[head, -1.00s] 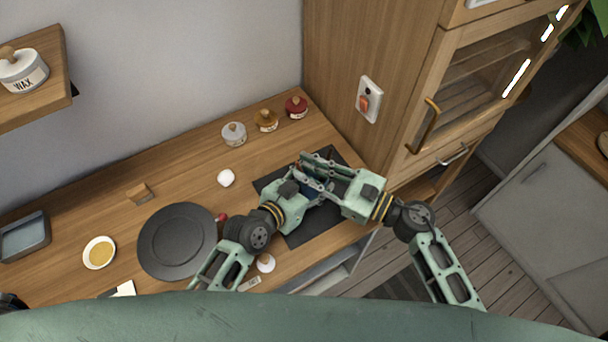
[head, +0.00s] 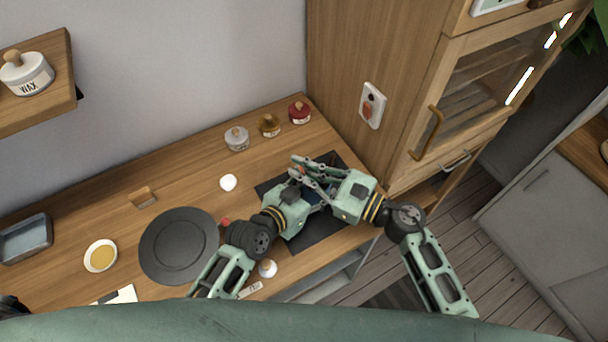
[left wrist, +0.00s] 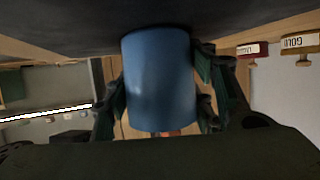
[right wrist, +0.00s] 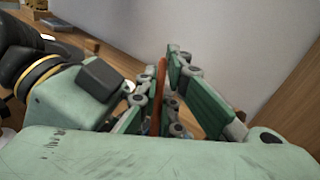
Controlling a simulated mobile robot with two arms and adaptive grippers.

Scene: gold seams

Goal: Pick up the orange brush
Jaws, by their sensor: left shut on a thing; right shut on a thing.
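My left gripper (left wrist: 160,88) is shut on a blue cup (left wrist: 160,75), which fills the middle of the left wrist view. A small orange-red piece shows at the cup's lower edge in that view. My right gripper (right wrist: 165,92) is shut on the thin orange-brown handle of the orange brush (right wrist: 160,85), which stands between its fingers in the right wrist view. In the head view the right gripper (head: 305,170) is close to the left gripper, over the black mat (head: 330,229). The fingers hide most of the cup and brush there; the bristles are not visible.
A dark plate (head: 178,245) and a bowl of yellow stuff (head: 100,256) lie left of my left arm. Lidded jars (head: 269,125) stand at the back of the table. A wooden cabinet (head: 375,60) rises close on the right. The table's left-back part is mostly clear.

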